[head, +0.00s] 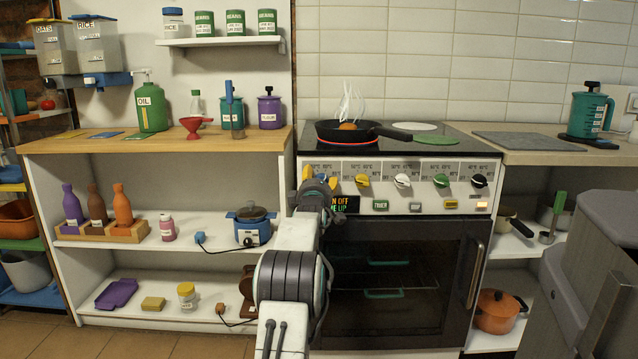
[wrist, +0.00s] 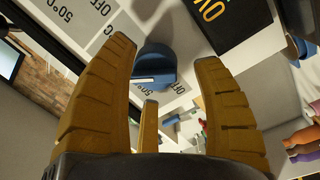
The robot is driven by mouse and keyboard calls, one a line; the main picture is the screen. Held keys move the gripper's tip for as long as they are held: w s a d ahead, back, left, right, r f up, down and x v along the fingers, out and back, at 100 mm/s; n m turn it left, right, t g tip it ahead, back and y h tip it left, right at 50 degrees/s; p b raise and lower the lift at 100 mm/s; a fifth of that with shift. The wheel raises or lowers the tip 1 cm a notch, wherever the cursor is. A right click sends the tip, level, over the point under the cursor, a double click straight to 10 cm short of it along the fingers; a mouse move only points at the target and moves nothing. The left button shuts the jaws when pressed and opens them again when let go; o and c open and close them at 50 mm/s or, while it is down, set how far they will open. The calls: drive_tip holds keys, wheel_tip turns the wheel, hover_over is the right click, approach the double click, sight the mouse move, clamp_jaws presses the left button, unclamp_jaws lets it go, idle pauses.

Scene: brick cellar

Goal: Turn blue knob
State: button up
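The blue knob (wrist: 156,66) with a white mark shows in the wrist view, on the pale stove panel with "OFF" and "50°C" lettering. My gripper (wrist: 165,54) is open, its yellow-brown fingers spread on either side of the knob, with a gap to each visible finger. A third, shorter finger stands below the knob in the picture. In the head view my gripper (head: 320,179) is at the left end of the stove's knob row, and my arm and fingers mostly hide the blue knob there.
Yellow (head: 362,180), white (head: 402,181), green (head: 441,180) and black (head: 479,181) knobs line the panel to the right. A small display (head: 340,204) sits just below my gripper. A steaming pan (head: 350,131) stands on the stove. The oven door (head: 400,280) is closed.

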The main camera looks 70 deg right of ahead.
drive_tip(key=shift+s, duration=0.2)
drive_tip(key=shift+a, duration=0.15)
drive_tip(key=shift+s+a, duration=0.15)
drive_tip(key=shift+a, duration=0.05)
drive_tip(key=v, duration=1.1)
drive_tip(key=shift+a, duration=0.15)
